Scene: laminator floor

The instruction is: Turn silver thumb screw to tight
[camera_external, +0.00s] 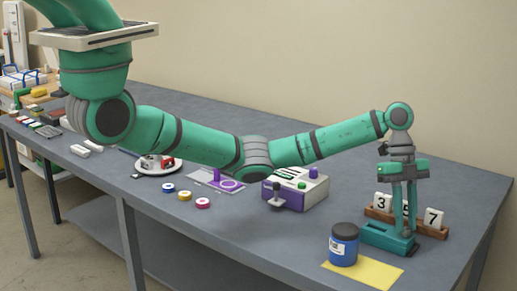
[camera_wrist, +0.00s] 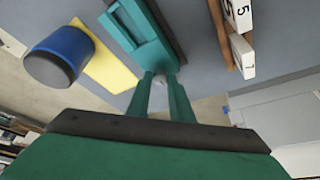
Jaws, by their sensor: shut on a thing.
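A teal fixture with a block-like base (camera_external: 385,238) stands near the table's right end; it also shows at the top of the wrist view (camera_wrist: 140,35). My gripper (camera_external: 405,226) points straight down at the fixture's right end. In the wrist view, my two green fingers (camera_wrist: 160,80) are close together with a small gap. A small silver-grey piece, seemingly the silver thumb screw (camera_wrist: 155,90), shows between them. They are shut on it. The fingers hide most of the screw, and I cannot tell how far it is turned.
A wooden rack (camera_external: 432,230) with number tiles stands close behind the fixture. A blue jar (camera_external: 343,247) with a dark lid and a yellow sheet (camera_external: 375,275) are in front. A purple-and-white box (camera_external: 296,190) with knobs and a lever stands to the left.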

